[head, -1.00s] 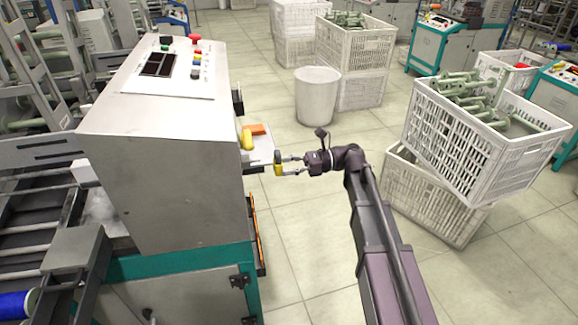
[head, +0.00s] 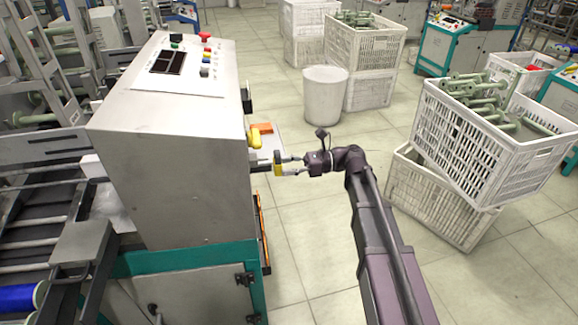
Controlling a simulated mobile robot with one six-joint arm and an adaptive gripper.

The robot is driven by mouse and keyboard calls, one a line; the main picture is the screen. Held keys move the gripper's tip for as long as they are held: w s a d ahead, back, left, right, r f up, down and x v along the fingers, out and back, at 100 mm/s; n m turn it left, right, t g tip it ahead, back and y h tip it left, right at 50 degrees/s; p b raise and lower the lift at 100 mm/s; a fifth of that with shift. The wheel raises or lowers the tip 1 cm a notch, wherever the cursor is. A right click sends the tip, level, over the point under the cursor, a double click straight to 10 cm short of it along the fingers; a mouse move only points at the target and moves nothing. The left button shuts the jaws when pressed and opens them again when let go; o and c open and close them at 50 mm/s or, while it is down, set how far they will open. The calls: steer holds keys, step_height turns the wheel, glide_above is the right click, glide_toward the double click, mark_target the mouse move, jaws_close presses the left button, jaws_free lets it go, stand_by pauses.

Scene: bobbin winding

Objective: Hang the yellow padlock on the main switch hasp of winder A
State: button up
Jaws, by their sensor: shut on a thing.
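The yellow padlock (head: 277,168) is in the jaws of my gripper (head: 283,166), which are shut on it. It is held beside the right side of the grey machine cabinet (head: 170,180), apparently winder A. A small dark part (head: 260,165) sticks out from the cabinet side just left of the padlock; it may be the main switch hasp, but it is too small to be sure. I cannot tell whether the padlock's shackle touches it. The shackle is not clear.
A small shelf (head: 277,131) on the cabinet side, just behind my gripper, carries a yellow object (head: 255,138) and an orange one (head: 262,128). A white bin (head: 324,97) stands behind. Stacked white crates (head: 492,150) stand right of my arm. The floor between is clear.

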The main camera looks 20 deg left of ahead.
steer(key=shift+x, duration=2)
stand_by(0.8)
steer(key=shift+f+b, duration=0.45)
stand_by(0.4)
stand_by(0.5)
steer(key=o, duration=1.4)
steer(key=shift+c, duration=0.2)
steer(key=v, duration=0.8)
